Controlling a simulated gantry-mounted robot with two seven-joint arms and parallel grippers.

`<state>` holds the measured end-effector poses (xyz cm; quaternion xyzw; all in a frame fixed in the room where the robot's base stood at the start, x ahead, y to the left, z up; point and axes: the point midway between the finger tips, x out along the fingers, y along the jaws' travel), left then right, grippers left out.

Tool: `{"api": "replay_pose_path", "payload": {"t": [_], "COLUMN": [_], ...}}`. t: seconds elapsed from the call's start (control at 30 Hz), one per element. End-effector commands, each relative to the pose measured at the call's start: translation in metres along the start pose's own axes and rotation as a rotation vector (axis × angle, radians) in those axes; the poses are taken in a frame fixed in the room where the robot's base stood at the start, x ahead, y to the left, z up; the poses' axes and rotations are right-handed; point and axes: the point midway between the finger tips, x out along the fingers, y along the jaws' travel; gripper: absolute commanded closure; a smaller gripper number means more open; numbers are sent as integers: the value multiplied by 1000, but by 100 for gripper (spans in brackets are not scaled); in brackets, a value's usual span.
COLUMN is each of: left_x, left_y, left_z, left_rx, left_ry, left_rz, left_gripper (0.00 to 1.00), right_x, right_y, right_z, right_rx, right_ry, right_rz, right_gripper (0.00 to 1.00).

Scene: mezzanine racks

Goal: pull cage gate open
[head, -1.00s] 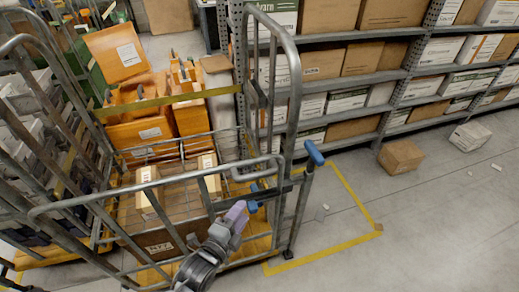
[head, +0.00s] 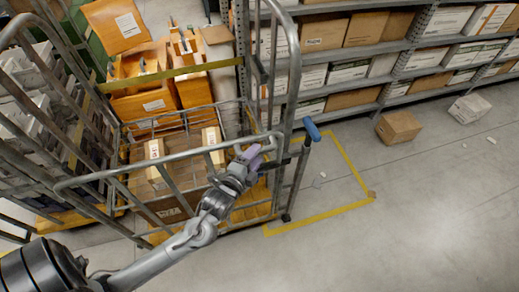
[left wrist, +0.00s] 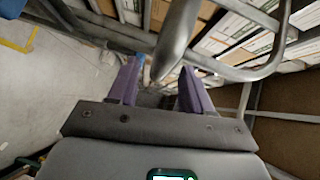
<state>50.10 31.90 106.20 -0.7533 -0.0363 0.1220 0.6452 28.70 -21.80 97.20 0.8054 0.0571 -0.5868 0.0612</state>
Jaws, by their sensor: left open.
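The cage gate (head: 178,156) is a grey tubular frame across the near side of the roll cage (head: 286,80). A blue-ended grey lever (head: 311,129) stands at its right end. My left gripper (head: 257,155) is at the right part of the gate, just below its top rail. Its purple fingers are apart. In the left wrist view, my left gripper (left wrist: 161,85) is open, with a grey bar (left wrist: 176,38) running down toward the gap between its fingers. I cannot tell whether they touch it. My right gripper is not in view.
Shelving with boxes (head: 355,65) stands behind. A brown box (head: 398,127) and a white box (head: 469,108) lie on the floor.

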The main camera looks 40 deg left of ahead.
Motion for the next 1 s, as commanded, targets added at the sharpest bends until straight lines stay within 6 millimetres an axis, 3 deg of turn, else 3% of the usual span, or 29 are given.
{"api": "replay_pose_path", "payload": {"t": [0.1, 0.3, 0.67, 1.0], "left_x": [17, 32, 35, 35], "left_y": [0, 0, 0, 0], "left_z": [0, 0, 0, 0], "left_rx": [0, -1, -1, 0], "left_ry": [-1, -1, -1, -1], "left_rz": [-1, 0, 1, 1], "left_gripper": [51, 51, 51, 100], "right_x": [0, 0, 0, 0], "right_y": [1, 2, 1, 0], "right_z": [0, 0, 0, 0], "right_rx": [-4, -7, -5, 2], "right_ry": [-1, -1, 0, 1], "right_rz": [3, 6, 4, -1], "right_gripper": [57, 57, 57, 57]}}
